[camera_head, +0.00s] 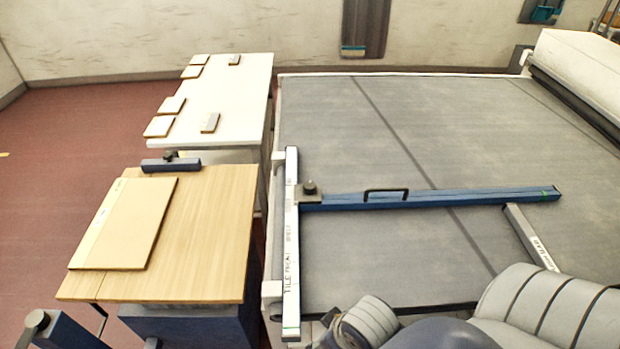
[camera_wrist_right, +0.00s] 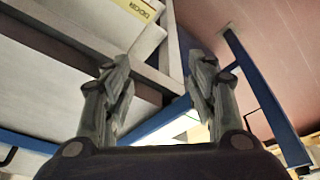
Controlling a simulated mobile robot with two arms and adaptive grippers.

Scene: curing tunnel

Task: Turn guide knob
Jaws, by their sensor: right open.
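A dark round knob (camera_head: 309,187) stands on a grey clamp block where the blue guide bar (camera_head: 440,199) meets a white lettered rail (camera_head: 291,250). The bar lies across the grey belt and carries a black handle (camera_head: 386,192). My right arm comes in at the lower right of the head view, short of the knob; its fingers cannot be made out there. In the right wrist view my right gripper (camera_wrist_right: 160,64) is open, with nothing between its fingers. I cannot identify the knob in that view. My left gripper is not in view.
A wooden table (camera_head: 205,240) with a flat board (camera_head: 125,223) stands left of the belt. A white table (camera_head: 235,95) with several small tiles is behind it. Another knob (camera_head: 36,319) tops a blue part at the lower left. The belt (camera_head: 380,120) is clear beyond the bar.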

